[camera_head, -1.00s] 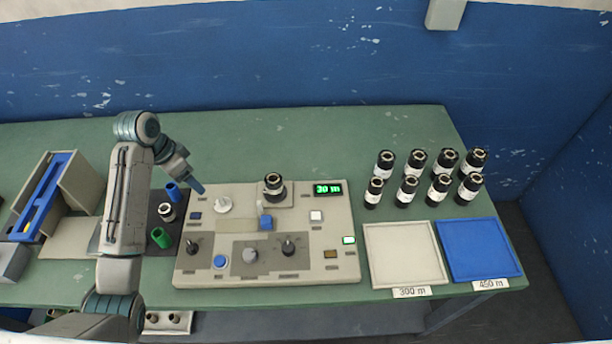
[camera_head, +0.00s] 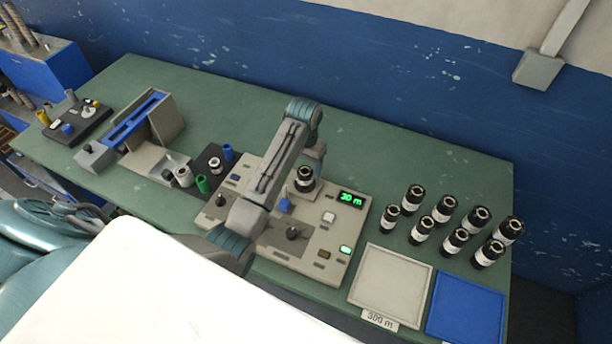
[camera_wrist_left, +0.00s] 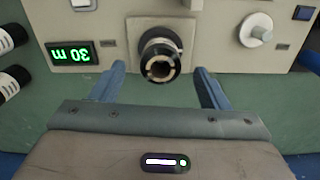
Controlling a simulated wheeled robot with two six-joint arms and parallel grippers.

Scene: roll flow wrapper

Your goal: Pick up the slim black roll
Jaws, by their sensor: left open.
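A black roll (camera_head: 305,179) with a pale core stands upright on the back part of the grey control panel (camera_head: 330,240). It also shows in the left wrist view (camera_wrist_left: 160,55), end-on. Several more black rolls with white labels (camera_head: 455,240) stand upright in two rows right of the panel; I cannot tell surely which roll is the slim one. My left gripper (camera_wrist_left: 161,72) is open, its blue fingers apart on either side of the panel roll in the wrist view, with nothing between them visibly gripped. In the head view my arm partly covers the panel. My right gripper is not in view.
A white tray (camera_head: 391,282) marked 300 m and a blue tray (camera_head: 466,308) lie at the front right. The panel display (camera_head: 352,199) reads 30 m. Green (camera_head: 202,184) and blue (camera_head: 228,152) cylinders stand left of the panel. The back of the green table is clear.

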